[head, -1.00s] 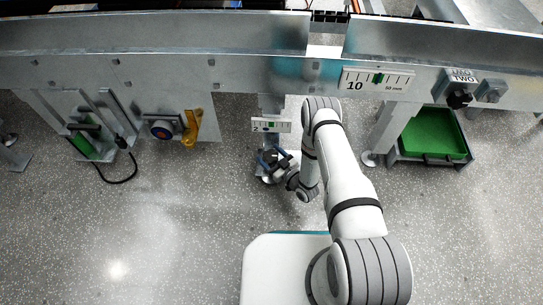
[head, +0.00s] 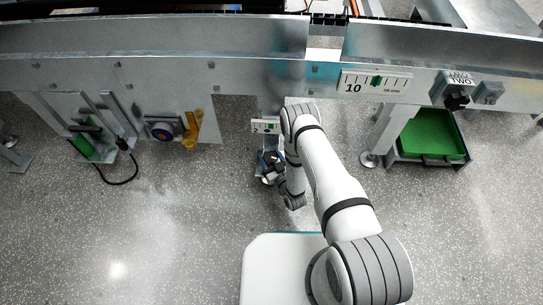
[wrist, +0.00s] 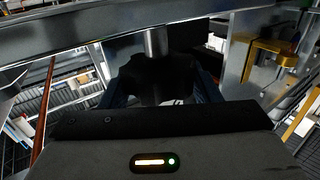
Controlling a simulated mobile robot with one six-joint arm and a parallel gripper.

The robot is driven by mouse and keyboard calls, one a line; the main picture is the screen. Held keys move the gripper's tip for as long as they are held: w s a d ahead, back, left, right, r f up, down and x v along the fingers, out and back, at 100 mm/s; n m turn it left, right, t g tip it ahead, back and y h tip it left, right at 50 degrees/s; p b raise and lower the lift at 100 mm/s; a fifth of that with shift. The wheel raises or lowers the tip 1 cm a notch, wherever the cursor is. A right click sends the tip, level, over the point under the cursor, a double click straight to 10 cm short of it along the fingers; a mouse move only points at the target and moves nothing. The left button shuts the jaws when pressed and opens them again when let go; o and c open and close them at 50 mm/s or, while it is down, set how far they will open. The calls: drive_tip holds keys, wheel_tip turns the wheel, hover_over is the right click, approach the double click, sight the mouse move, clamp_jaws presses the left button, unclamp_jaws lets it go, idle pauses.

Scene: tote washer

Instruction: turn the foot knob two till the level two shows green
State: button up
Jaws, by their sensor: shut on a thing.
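The foot knob two is a dark lobed knob (wrist: 160,78) on a metal stem in the wrist view, under the conveyor leg. My gripper (wrist: 158,98) is shut on the knob, with a blue finger on each side of it. In the head view my gripper (head: 270,163) is low at the leg's foot, partly hidden by my own arm, and the knob is hard to make out there. The level two is a white plate (head: 264,126) marked 2 above the foot. It shows a green patch right of its middle.
A scale plate marked 10 (head: 376,82) with a green marker is on the frame beam. A black knob labelled TWO (head: 456,101) is to its right. A green tray (head: 433,135) stands under the frame at right. A yellow handle (head: 193,128) is at left. The floor in front is clear.

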drive_tip(key=shift+m+t+h, duration=0.7)
drive_tip(key=shift+m+h, duration=0.3)
drive_tip(key=shift+h, duration=0.4)
drive_tip(key=o, duration=1)
